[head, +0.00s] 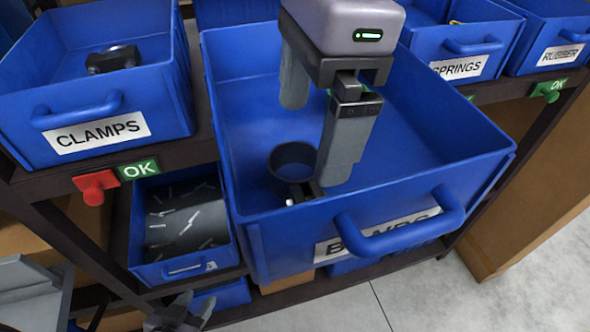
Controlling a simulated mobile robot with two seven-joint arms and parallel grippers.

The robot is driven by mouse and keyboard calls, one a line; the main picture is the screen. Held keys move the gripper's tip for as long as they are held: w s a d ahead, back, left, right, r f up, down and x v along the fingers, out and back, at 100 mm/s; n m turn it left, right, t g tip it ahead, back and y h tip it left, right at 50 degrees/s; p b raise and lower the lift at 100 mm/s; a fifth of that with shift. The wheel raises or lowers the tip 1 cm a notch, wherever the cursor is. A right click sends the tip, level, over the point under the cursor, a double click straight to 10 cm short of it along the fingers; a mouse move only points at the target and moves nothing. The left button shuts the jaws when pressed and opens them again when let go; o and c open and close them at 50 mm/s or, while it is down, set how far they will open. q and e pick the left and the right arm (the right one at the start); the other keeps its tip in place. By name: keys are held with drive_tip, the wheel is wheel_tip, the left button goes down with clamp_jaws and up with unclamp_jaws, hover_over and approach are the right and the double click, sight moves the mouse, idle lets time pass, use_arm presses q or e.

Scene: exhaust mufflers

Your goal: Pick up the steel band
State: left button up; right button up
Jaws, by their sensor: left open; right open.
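The steel band (293,158), a dark round ring with a small bolt fitting at its near side, sits on the floor of the open blue bin labelled BANDS (228,150). My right gripper (313,140) reaches down into this bin from above, open, with its fingers apart. Its nearer finger is beside the band's right side and hides a little of it; I cannot tell whether they touch. The farther finger is behind and above the band. My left gripper (193,306) is open and empty at the bottom edge, low in front of the shelf, only partly in view.
A CLAMPS bin (60,90) with a dark clamp stands left. SPRINGS (470,45) and RUBBER (535,40) bins stand right. A lower bin (187,270) holds dark material with pale strips. The BANDS bin's walls and front handle (400,238) surround my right gripper. Clear floor lies lower right.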

sight(299, 168)
drive_tip(key=f, duration=0.3)
drive_tip(key=shift+s+a+f, duration=0.15)
drive_tip(key=shift+s+a, duration=0.25)
drive_tip(key=shift+a+f, duration=0.1)
drive_tip(key=shift+f, duration=0.6)
drive_tip(key=c, duration=1)
drive_tip(key=shift+o, duration=0.2)
drive_tip(key=shift+r, duration=0.1)
